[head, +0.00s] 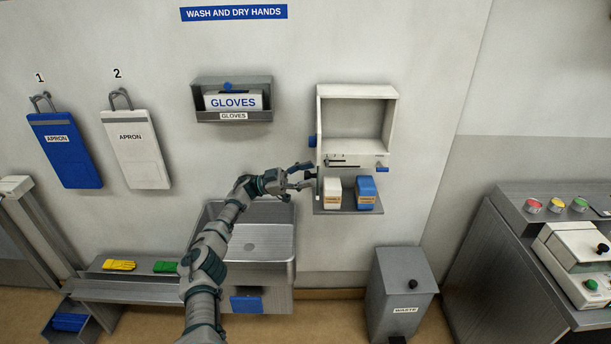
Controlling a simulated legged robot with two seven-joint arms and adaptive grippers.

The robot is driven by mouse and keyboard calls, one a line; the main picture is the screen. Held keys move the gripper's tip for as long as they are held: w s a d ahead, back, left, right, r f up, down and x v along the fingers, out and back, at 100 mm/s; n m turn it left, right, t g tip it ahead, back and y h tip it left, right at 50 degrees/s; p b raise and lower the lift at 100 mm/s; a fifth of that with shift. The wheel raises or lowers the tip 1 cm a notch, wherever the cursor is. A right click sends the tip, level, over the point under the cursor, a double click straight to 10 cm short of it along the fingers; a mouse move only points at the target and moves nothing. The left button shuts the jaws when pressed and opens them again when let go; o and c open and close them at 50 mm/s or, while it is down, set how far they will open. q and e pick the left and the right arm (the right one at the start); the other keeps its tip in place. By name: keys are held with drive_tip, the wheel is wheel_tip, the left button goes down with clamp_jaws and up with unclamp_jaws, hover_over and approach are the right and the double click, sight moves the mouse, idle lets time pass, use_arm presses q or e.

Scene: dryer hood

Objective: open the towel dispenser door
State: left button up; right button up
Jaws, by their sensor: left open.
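The white towel dispenser (391,125) is on the wall right of centre. Its upper front is open and its cavity looks empty. A narrow white front strip (345,160) with dark slots runs below the cavity. A blue knob (312,142) is on its left side and a blue tab (382,170) at its lower right. I cannot tell which part is the door. My left gripper (309,176) is open at the dispenser's lower left, below the blue knob. Its fingers point right; I cannot tell whether they touch anything. My right gripper is out of view.
A shelf (347,211) under the dispenser holds a white box (332,193) and a blue box (366,193). A steel sink (280,265) is behind my left arm. A gloves holder (234,119) hangs upper left of it. A waste bin (403,285) stands at lower right.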

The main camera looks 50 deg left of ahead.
sight(312, 144)
use_arm(q)
drive_tip(key=shift+r, duration=0.15)
wheel_tip(312, 144, up, 10)
drive_tip(key=shift+a+f, duration=0.1)
drive_tip(key=shift+f, duration=0.05)
idle(0.6)
